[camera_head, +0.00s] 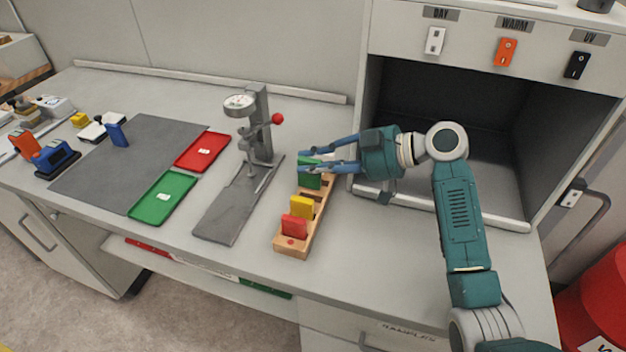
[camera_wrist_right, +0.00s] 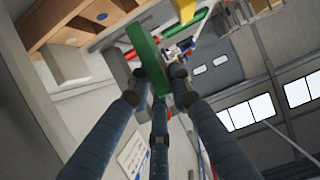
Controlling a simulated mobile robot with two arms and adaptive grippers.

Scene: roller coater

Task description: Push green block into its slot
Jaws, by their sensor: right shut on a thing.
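The green block (camera_head: 311,178) stands at the far end of the wooden slotted rack (camera_head: 291,248). My right gripper (camera_head: 303,162) reaches in from the right and is shut on the green block. The right wrist view shows the green block (camera_wrist_right: 147,52) between the fingertips. The head view does not show clearly how deep its lower edge sits in the rack. A yellow block (camera_head: 302,207) and a red block (camera_head: 295,226) stand upright in the nearer part of the rack. My left gripper is not in view.
A gauge stand (camera_head: 255,125) with a red knob is left of the rack. Red (camera_head: 203,151) and green (camera_head: 162,198) trays lie farther left. An open cabinet (camera_head: 480,205) stands behind my right arm. The bench front right of the rack is clear.

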